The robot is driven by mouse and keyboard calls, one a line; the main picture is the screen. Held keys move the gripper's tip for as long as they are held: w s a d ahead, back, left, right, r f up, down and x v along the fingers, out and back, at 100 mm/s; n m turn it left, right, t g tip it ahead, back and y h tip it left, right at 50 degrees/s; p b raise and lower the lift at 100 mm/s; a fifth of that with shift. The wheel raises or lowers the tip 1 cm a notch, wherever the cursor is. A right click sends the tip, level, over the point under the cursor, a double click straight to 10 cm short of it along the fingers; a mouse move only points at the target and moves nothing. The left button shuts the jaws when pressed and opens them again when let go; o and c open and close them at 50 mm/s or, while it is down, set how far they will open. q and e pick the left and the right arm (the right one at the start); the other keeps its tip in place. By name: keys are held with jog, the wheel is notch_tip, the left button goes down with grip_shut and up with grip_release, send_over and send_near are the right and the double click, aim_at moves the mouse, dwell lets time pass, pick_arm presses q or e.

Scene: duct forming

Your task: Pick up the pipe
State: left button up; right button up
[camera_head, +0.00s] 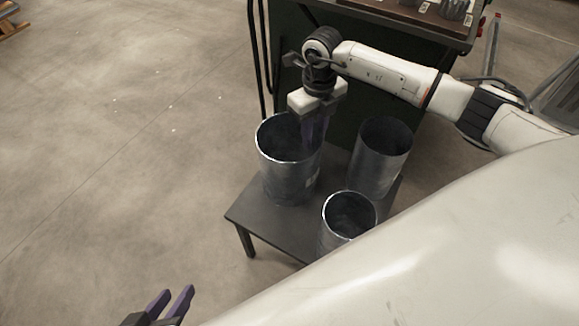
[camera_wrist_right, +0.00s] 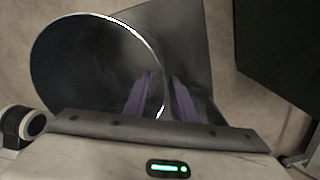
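Three grey metal pipes stand upright on a small dark table (camera_head: 238,213). The largest pipe (camera_head: 285,185) is at the left, another pipe (camera_head: 372,172) at the back right, and a smaller pipe (camera_head: 338,238) at the front. My right gripper (camera_head: 312,142) points down at the right rim of the largest pipe. In the right wrist view its purple fingers (camera_wrist_right: 162,82) straddle the rim of that pipe (camera_wrist_right: 75,60), one inside and one outside. A gap shows between them. My left gripper (camera_head: 172,296) is open and empty at the bottom left, away from the table.
A dark green workbench (camera_head: 345,60) with a tray of small metal parts (camera_head: 425,15) stands behind the small table. My right arm crosses above the back-right pipe.

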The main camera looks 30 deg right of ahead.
jog(key=shift+f, duration=0.85)
jog(key=shift+c, duration=0.4)
grip_shut()
jog(key=shift+w+r, duration=0.1)
